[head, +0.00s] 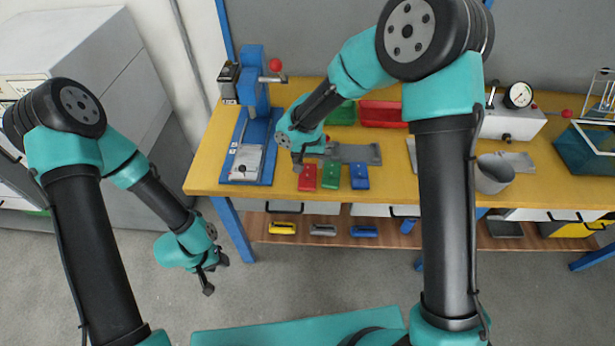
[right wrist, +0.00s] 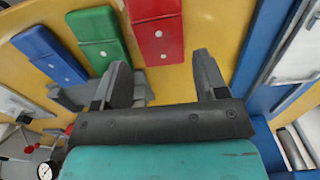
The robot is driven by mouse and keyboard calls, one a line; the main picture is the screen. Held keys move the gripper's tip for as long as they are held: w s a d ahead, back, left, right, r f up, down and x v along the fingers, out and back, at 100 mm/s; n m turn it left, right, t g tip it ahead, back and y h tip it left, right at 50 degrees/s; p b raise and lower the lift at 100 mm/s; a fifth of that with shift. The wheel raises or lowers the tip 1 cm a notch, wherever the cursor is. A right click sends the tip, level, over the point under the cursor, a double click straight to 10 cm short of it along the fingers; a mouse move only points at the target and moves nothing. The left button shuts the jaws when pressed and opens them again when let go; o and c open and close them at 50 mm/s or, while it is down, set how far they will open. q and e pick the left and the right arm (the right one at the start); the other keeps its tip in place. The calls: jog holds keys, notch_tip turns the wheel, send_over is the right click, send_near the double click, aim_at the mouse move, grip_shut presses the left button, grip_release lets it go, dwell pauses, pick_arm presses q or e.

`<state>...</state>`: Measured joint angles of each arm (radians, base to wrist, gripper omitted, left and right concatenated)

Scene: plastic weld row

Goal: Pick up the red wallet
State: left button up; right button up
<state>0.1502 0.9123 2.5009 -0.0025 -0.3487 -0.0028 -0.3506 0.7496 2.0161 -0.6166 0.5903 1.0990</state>
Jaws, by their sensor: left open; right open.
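The red wallet (head: 308,179) lies flat on the yellow workbench, leftmost of a row with a green wallet (head: 331,174) and a blue wallet (head: 359,176). In the right wrist view the red wallet (right wrist: 157,32) shows just beyond the fingertips, roughly between them. My right gripper (right wrist: 163,72) is open and empty, close to the red wallet; in the head view it (head: 298,163) is at the wallet's far end. My left gripper (head: 213,277) is open and empty, hanging in front of the bench at the left, well away from the wallets.
A blue press (head: 252,140) with a red-knobbed lever stands left of the wallets. A grey plate (head: 357,153) and green and red bins (head: 381,114) lie behind them. A grey cup (head: 493,174) and gauge box (head: 511,124) stand right. Bare bench lies along the front edge.

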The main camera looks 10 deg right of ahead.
aim_at(308, 171)
jog(key=shift+w+f, duration=0.2)
jog(key=shift+f, duration=2.4)
jog(key=c, duration=0.6)
jog(key=shift+r, duration=0.1)
jog(key=shift+r, duration=0.8)
notch_tip(308, 171, up, 2)
jog(key=s, duration=0.5)
jog(key=s+a+r, duration=0.1)
jog(key=s, duration=0.4)
jog(key=s+a, duration=0.1)
jog(key=s, duration=0.5)
jog(key=shift+a+r, duration=0.1)
jog(key=shift+r, duration=0.05)
